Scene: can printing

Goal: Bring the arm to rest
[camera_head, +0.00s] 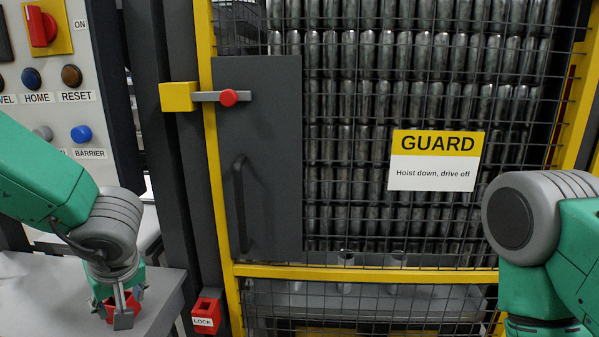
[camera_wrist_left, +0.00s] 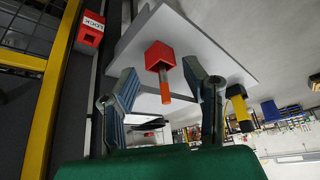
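My left gripper (camera_head: 122,312) is low at the left, over the grey table. It also shows in the left wrist view (camera_wrist_left: 160,78), with its two fingers spread apart. A red block with an orange-red peg (camera_wrist_left: 159,56) lies between the fingers in that view, with a visible gap on each side. In the head view the red block (camera_head: 110,309) is partly hidden behind the fingers. My right arm (camera_head: 540,230) comes in at the right edge, bent. Its gripper is outside the head view.
A yellow-framed mesh guard (camera_head: 393,270) with a grey door panel (camera_head: 270,150) stands ahead, cans behind it. A red LOCK box (camera_head: 206,313) sits low beside the frame. A control panel (camera_head: 110,125) is at the left. The grey table (camera_head: 40,305) lies under my left gripper.

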